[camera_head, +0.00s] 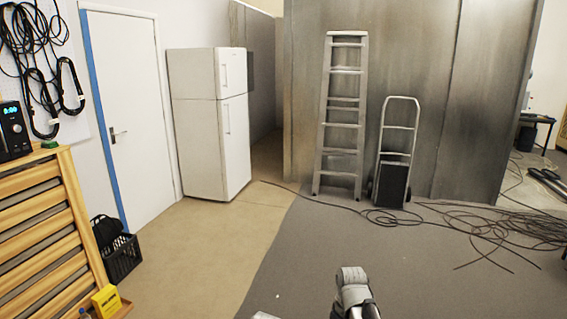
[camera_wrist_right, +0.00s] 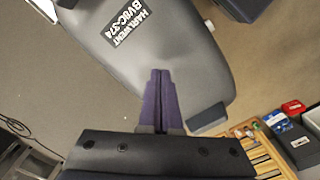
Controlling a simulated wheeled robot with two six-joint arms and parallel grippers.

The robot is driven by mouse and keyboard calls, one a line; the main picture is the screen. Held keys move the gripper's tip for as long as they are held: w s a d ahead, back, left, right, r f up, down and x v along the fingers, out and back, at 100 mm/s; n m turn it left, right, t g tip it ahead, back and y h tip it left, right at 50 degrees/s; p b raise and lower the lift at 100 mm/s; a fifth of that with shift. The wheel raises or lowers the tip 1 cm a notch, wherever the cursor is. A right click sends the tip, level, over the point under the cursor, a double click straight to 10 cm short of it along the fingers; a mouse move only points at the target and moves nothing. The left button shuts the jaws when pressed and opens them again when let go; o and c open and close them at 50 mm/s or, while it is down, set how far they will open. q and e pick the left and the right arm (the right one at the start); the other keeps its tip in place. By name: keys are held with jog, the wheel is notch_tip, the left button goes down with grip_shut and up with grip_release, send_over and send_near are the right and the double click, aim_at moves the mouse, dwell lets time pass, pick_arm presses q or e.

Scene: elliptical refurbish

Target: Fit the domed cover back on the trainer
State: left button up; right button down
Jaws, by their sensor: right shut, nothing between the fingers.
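In the right wrist view my right gripper (camera_wrist_right: 160,74) has its purple fingers shut together with nothing between them. A large grey rounded shell (camera_wrist_right: 185,60) with a black-and-white label fills the upper middle of that view, seen from above. It looks like the domed cover, but I cannot tell whether it sits on the trainer. The head view shows neither the cover nor the trainer. One of my arm links rises at its bottom edge. My left gripper is not in view.
The right wrist view shows a wooden slatted unit (camera_wrist_right: 262,150) with small items at lower right. In the head view, a fridge (camera_head: 211,125), ladder (camera_head: 342,125) and hand truck (camera_head: 394,165) stand at the back. Loose cables (camera_head: 490,225) lie right; the middle floor is clear.

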jog(key=shift+f+b, duration=1.9)
jog(key=shift+f, duration=0.2)
jog(key=shift+r, duration=0.15)
jog(key=shift+r, duration=0.1)
notch_tip(320, 180, up, 7)
jog(key=p, duration=0.7)
jog(key=s+a+m+h, duration=0.1)
jog(key=s+a+m, duration=0.1)
jog(key=s+a, duration=0.8)
jog(key=s, duration=0.4)
jog(key=shift+s+a, duration=0.15)
jog(key=shift+a, duration=0.1)
